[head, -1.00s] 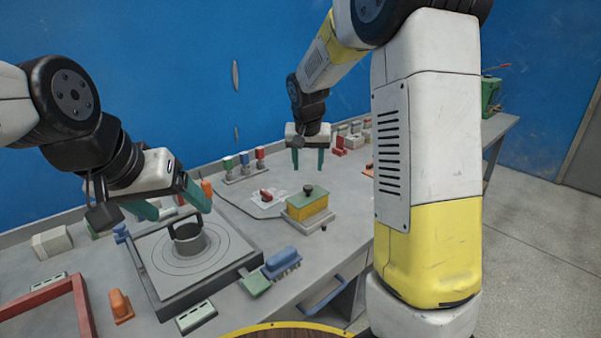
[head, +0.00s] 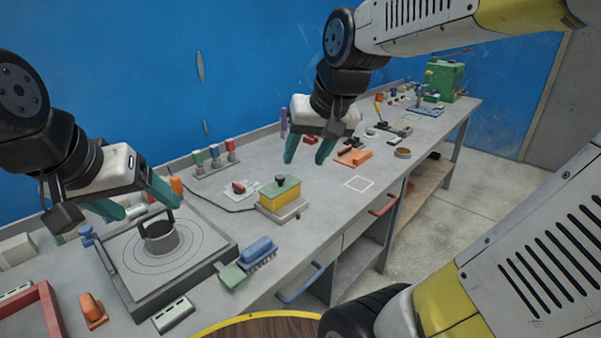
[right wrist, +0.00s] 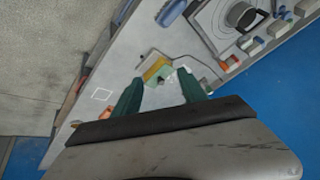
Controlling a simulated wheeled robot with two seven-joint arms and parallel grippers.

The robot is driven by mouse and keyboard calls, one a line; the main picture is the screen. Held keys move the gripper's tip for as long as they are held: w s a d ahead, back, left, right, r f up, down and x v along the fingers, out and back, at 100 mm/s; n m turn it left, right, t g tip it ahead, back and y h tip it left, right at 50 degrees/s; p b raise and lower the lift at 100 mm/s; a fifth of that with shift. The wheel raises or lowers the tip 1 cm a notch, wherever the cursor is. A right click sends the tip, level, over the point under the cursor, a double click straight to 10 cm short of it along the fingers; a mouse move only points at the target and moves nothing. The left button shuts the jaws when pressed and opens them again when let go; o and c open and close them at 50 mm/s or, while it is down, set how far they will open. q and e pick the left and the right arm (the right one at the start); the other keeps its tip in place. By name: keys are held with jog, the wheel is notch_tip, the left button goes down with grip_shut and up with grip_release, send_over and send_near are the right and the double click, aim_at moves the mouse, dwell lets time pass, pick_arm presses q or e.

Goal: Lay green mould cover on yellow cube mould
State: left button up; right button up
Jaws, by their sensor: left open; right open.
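The yellow cube mould (head: 283,203) stands on a light base plate on the bench, in the middle of the head view. The green mould cover (head: 280,187), with a dark knob on top, lies on it and looks level. The yellow mould also shows in the right wrist view (right wrist: 154,68), beyond my fingers. My right gripper (head: 308,156) is open and empty, above and to the right of the mould, apart from the cover. My left gripper (head: 145,202) is open, over the grey ringed plate with the round cup (head: 160,238).
A white square outline (head: 359,184) on the bench is empty. A blue brush (head: 258,252) and a green scraper (head: 232,276) lie near the front edge. An orange tool (head: 353,157) lies behind the outline.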

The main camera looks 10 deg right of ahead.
jog(key=s+f+n, duration=0.1)
jog(key=s, duration=0.7)
jog(key=shift+s+a+t, duration=0.2)
jog(key=shift+a+t, duration=0.1)
jog(key=shift+t, duration=0.1)
